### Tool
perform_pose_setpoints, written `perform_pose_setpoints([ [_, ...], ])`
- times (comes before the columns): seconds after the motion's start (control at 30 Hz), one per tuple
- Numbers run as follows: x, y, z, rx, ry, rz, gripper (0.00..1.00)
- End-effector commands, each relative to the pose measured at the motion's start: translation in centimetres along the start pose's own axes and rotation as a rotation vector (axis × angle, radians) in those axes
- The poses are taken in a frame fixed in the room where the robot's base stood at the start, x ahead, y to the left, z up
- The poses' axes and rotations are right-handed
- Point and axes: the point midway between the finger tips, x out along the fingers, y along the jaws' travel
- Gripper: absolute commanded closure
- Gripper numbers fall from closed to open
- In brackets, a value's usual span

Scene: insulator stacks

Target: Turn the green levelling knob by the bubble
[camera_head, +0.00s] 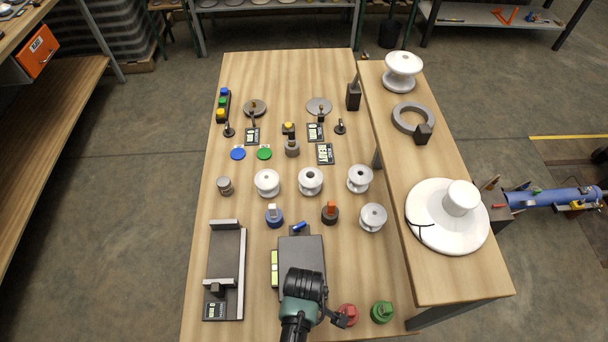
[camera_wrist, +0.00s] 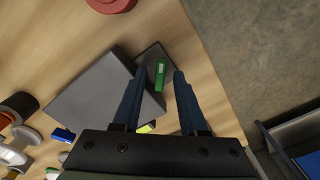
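A green bar-shaped part with a pale strip (camera_wrist: 160,74), which looks like the knob's grip, sits on a dark base beside a grey plate (camera_wrist: 95,100) in the wrist view. My gripper (camera_wrist: 160,71) is open, its two fingers on either side of the green part with a gap on each side. I cannot tell how far above it the fingertips are. In the head view my gripper and wrist hide this spot at the plate's near edge. A yellow-green vial (camera_head: 274,269), likely the bubble, lies along the plate's left side; a bit of it shows in the wrist view (camera_wrist: 145,128).
A red knob (camera_head: 347,313) and another green knob (camera_head: 382,312) stand right of my gripper near the table's front edge. A blue piece (camera_head: 299,226) lies at the plate's far edge. A grey fixture (camera_head: 227,265) stands to the left. White insulators stand farther back.

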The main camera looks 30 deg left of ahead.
Motion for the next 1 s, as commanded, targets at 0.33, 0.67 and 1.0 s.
perform_pose_setpoints([
  [0.33,-0.6,0.1,0.0,0.001,0.0,0.003,0.55],
  [0.67,-6.1,0.1,0.0,0.001,0.002,0.006,0.55],
  [1.0,-11.9,0.0,0.0,0.0,0.001,0.004,0.55],
])
